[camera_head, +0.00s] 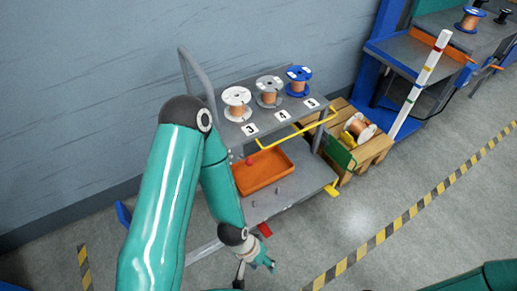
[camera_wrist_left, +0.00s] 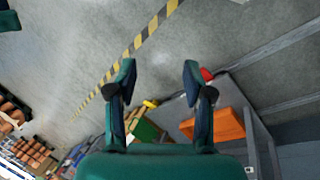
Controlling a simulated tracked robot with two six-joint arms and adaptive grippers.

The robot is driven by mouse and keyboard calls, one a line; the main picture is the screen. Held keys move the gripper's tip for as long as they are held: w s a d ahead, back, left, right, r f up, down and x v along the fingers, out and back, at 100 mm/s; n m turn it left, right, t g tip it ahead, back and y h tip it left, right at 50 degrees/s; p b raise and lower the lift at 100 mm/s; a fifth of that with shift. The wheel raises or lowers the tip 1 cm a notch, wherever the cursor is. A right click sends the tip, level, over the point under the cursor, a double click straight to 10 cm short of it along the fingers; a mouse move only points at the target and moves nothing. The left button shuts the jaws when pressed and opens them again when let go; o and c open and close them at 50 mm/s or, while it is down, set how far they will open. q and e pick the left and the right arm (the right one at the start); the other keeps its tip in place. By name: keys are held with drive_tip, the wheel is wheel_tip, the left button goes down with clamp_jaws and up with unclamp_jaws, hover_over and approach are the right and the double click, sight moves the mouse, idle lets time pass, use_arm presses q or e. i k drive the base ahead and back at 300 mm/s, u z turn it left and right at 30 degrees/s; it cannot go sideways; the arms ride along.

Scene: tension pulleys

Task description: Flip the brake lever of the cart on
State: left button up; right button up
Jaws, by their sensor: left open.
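The grey cart (camera_head: 316,176) stands against the wall, with an orange tray (camera_head: 283,178) on its lower shelf. A small red part (camera_head: 265,230) sits low at its near corner, and a yellow part (camera_head: 332,190) low at its right corner; I cannot tell for certain which is the brake lever. My left gripper (camera_head: 257,268) is open and empty, just below the red part in the head view. In the left wrist view, the red part (camera_wrist_left: 207,74) shows just beyond the right finger of the open gripper (camera_wrist_left: 160,72), partly covered by it. My right gripper is out of view.
Three spools, including a blue one (camera_head: 299,75), stand on the cart's upper shelf behind a yellow handle (camera_head: 290,133). A wooden crate (camera_head: 370,155) with a spool stands right of the cart. The floor (camera_head: 390,205) in front is clear, with a striped line.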

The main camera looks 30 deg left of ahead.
sight(249, 163)
drive_tip(key=k, duration=1.25)
drive_tip(key=u, duration=0.55)
drive_tip(key=i, duration=1.65)
drive_tip(key=z, duration=0.3)
